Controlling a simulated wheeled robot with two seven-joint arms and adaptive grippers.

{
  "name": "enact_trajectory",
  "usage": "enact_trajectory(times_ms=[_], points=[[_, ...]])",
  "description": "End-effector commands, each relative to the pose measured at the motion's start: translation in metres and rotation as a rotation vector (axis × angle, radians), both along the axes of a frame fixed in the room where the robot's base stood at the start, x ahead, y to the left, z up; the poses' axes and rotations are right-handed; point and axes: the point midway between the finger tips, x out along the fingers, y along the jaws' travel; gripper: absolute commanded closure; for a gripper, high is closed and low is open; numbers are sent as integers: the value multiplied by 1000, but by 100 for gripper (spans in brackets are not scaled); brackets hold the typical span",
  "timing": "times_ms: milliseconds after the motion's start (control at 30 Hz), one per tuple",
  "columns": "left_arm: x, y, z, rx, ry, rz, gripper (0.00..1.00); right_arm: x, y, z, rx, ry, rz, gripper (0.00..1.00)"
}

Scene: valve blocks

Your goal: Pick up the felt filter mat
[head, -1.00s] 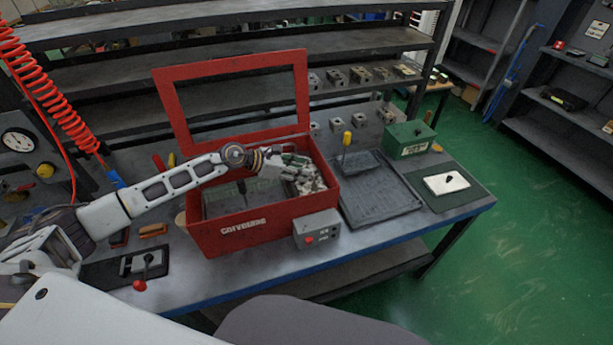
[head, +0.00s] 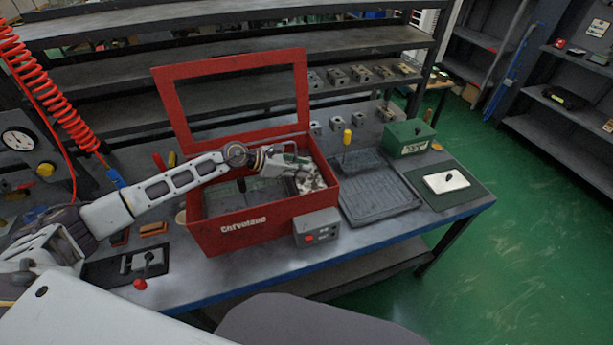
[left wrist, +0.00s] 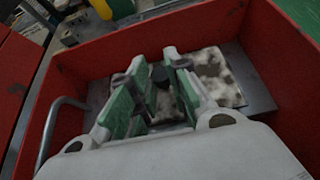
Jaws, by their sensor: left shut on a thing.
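The felt filter mat (head: 312,180) is a whitish, dark-mottled piece at the right end inside the red box (head: 235,232). In the left wrist view the mat (left wrist: 214,72) shows to the right of the fingers and between them. My left gripper (head: 303,165) reaches into the box from the left, over the mat. In the left wrist view its green-padded fingers (left wrist: 158,78) are shut on the mat, with a gap between them. The fingers hide part of the mat. My right gripper is in neither view.
The box's framed red lid (head: 168,110) stands open behind. A grey control box (head: 317,229) sits at its front. To the right are a dark ribbed tray (head: 378,208), a yellow-handled tool (head: 347,138) and a green box (head: 408,139). Shelves stand behind the bench.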

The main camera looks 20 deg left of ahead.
Motion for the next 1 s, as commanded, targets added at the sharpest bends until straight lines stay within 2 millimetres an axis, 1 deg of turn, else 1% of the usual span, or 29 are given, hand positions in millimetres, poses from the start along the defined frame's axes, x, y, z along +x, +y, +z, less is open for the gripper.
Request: enact_trajectory(times_ms=[367,567,667,1000], points=[[0,1,2,0,-1,0,100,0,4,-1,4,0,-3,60],[-2,4,8,2,-3,0,100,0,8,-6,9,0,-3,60],[-1,4,22,1,-5,-2,100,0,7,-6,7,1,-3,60],[-1,4,77,1,-6,-1,100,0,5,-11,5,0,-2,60]])
